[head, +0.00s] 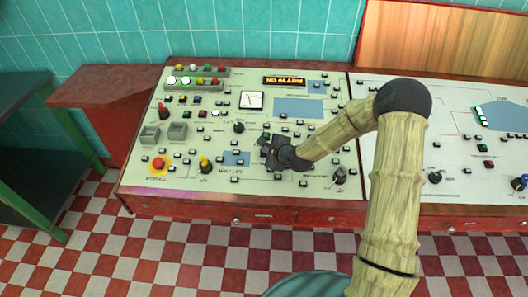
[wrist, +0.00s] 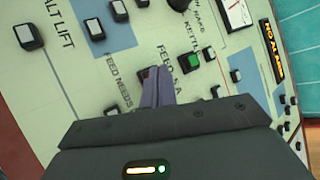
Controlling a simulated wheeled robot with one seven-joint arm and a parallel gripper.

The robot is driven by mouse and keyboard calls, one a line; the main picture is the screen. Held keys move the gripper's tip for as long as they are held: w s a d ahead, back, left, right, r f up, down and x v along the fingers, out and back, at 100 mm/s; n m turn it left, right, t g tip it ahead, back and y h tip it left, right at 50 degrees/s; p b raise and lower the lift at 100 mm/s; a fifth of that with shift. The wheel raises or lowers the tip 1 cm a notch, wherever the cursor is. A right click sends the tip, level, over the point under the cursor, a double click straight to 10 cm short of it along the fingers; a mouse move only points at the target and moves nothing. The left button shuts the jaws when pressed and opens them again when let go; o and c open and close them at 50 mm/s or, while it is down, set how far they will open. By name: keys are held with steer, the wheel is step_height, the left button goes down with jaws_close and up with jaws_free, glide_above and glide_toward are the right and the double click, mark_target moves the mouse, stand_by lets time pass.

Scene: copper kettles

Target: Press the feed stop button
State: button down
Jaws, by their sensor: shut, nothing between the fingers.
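My gripper (head: 270,149) is over the middle of the left control panel (head: 215,185), fingers pointing down at it. In the wrist view its two fingers (wrist: 157,80) are together and empty. A dark, slightly reddish button (wrist: 145,73) shows at the fingertips, mostly hidden by them. I cannot tell whether the fingers touch it or whether it is the feed stop button. A green square button (wrist: 188,62) in a black frame sits just right of the fingertips. Printed labels beginning with "FEED" run beside these buttons, partly covered.
A red mushroom button (head: 158,163) on a yellow ring is at the panel's front left. A yellow-handled lever (head: 205,164), a black knob (head: 239,127) and another lever (head: 340,175) stand up from the panel. A lit "NO ALARM" display (head: 284,81) is at the back.

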stand_by(0.4)
steer(key=shift+s+r+p, duration=0.2)
steer(key=shift+r+p, duration=0.35)
steer(key=shift+r, duration=0.15)
steer(key=r+p, duration=0.1)
steer(key=r, duration=0.1)
steer(key=s+r+p, duration=0.1)
steer(key=r+p, duration=0.1)
steer(key=r, duration=0.1)
steer(key=shift+p, duration=0.3)
